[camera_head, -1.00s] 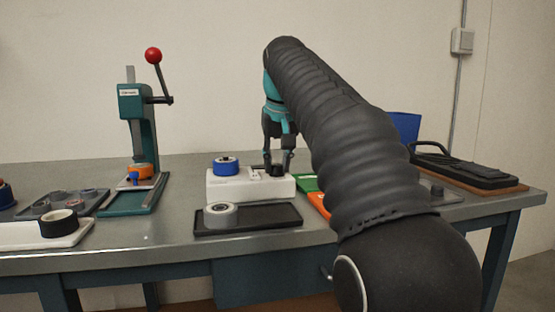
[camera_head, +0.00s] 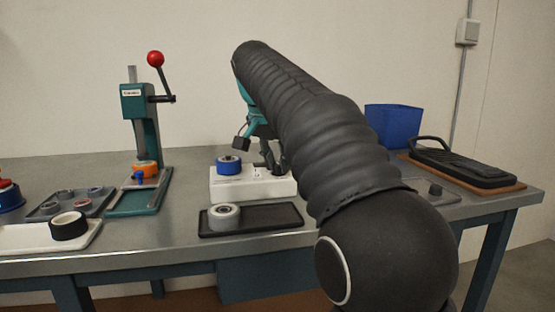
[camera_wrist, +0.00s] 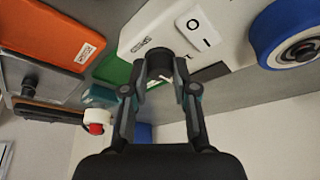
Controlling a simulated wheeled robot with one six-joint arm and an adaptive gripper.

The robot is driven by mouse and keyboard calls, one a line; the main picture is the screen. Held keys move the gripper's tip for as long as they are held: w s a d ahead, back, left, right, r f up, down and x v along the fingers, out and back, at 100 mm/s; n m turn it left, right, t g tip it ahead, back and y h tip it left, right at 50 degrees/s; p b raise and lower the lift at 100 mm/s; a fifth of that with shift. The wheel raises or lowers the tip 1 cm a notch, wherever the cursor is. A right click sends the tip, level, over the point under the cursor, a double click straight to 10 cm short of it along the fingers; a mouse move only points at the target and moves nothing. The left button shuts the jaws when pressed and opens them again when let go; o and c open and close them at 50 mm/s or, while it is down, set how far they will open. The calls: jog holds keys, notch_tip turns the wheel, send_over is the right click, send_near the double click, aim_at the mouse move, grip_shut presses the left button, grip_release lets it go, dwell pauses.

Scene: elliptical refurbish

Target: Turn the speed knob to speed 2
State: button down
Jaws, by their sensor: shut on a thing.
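The white machine (camera_head: 238,188) stands on the bench with a dark speed knob (camera_wrist: 160,62) on its right end. My gripper (camera_wrist: 160,72) is shut on the knob, with one finger on each side of it in the wrist view. A short white pointer mark shows on the knob. The speed markings around the knob are not readable. In the head view my gripper (camera_head: 271,158) is tilted and partly behind my arm. A blue wheel (camera_head: 228,167) sits on the machine's left end; it also shows in the wrist view (camera_wrist: 290,32).
A black tray (camera_head: 270,218) with a grey wheel (camera_head: 223,214) lies in front of the machine. A green press (camera_head: 143,115) stands left. A blue bin (camera_head: 393,126) and a black clamshell device (camera_head: 460,169) are right. Orange (camera_wrist: 45,40) and green trays lie beside the machine.

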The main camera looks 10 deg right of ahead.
jog(key=shift+m, duration=0.3)
jog(key=c, duration=0.9)
grip_release()
jog(key=shift+v, duration=3.75)
jog(key=shift+w+a, duration=0.1)
